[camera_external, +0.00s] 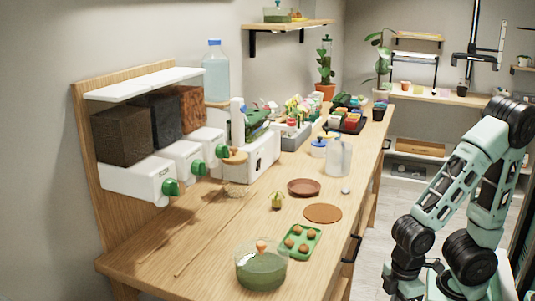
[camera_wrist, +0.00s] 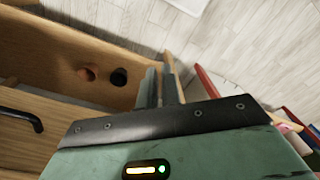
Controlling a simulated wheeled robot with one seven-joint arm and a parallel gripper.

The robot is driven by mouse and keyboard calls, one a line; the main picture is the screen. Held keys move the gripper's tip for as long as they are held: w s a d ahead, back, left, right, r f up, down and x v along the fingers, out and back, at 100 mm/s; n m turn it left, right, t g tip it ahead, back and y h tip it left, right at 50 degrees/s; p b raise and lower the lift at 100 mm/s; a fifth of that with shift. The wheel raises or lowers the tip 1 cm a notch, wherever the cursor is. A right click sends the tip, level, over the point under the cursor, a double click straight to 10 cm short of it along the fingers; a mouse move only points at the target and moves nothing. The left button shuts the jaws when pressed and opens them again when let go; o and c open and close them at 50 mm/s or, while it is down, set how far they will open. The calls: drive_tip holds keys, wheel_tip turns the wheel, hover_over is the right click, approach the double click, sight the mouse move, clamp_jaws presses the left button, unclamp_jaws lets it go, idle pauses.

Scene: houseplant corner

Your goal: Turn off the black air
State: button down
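No thing is plainly recognisable as a black air device. In the wrist view, a small round black thing (camera_wrist: 119,77) shows against a wooden surface, beside a reddish-brown round one (camera_wrist: 88,73); I cannot tell what either is. My gripper (camera_wrist: 160,88) points toward the area just right of them, apart from both. Its fingers look close together with nothing visible between them, but their gap is unclear. In the external view my arm stands at the right, and my gripper cannot be made out.
The wooden bench (camera_external: 190,255) carries dispensers with green knobs (camera_external: 171,187), a glass bowl (camera_external: 262,270), a green tray (camera_external: 299,242) and a clear jug (camera_external: 338,157). A black handle (camera_wrist: 22,119) is at left in the wrist view. Floor (camera_wrist: 235,45) shows beyond.

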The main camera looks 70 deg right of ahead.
sight(259, 165)
drive_tip(key=w+d+r+m+t+p, duration=0.1)
drive_tip(key=w+d+r+p, duration=0.5)
drive_tip(key=r+p, duration=0.4)
drive_tip(key=w+d+r+m+t+p, duration=0.1)
drive_tip(key=w+d+r+m+p, duration=0.1)
drive_tip(key=w+d+r+p, duration=0.55)
drive_tip(key=w+d+r+m+t+p, duration=0.1)
drive_tip(key=w+d+r+p, duration=0.3)
drive_tip(key=r+p, duration=0.85)
drive_tip(key=w+d+f+n+t+p, duration=0.1)
drive_tip(key=w+d+n, duration=0.6)
drive_tip(key=w, duration=0.4)
drive_tip(key=w+d+f+n+t+p, duration=0.1)
drive_tip(key=w+d+f+n, duration=0.1)
drive_tip(key=w+d+n, duration=0.5)
drive_tip(key=w+d, duration=0.3)
drive_tip(key=w, duration=0.1)
drive_tip(key=shift+w+h, duration=0.3)
drive_tip(key=shift+w, duration=0.05)
drive_tip(key=shift+f, duration=0.1)
drive_tip(key=p+x, duration=0.2)
drive_tip(key=x, duration=0.7)
drive_tip(key=shift+a+f, duration=0.15)
drive_tip(key=shift+f, duration=0.05)
drive_tip(key=shift+w+p, duration=0.75)
drive_tip(key=shift+w, duration=1.4)
